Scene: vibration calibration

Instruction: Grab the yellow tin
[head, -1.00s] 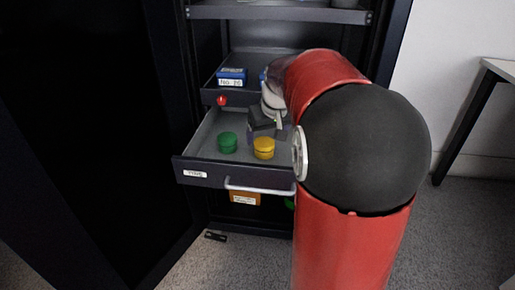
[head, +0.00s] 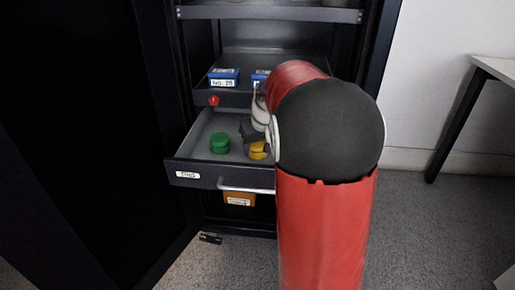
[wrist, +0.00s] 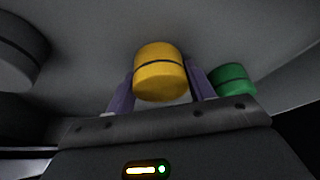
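The yellow tin (head: 257,151) stands in the open drawer, partly covered by my gripper and arm in the head view. In the wrist view the yellow tin (wrist: 160,72) lies between the two purple fingers of my gripper (wrist: 160,85). The fingers stand apart, one on each side of it. I see no clear grip on it, though any contact at the sides is hard to make out.
A green tin (head: 220,143) stands left of the yellow one; it also shows in the wrist view (wrist: 232,79), close to the right finger. The drawer's front (head: 205,176) has a handle. Blue boxes (head: 224,76) sit in the drawer above. A dark cabinet door stands open at left.

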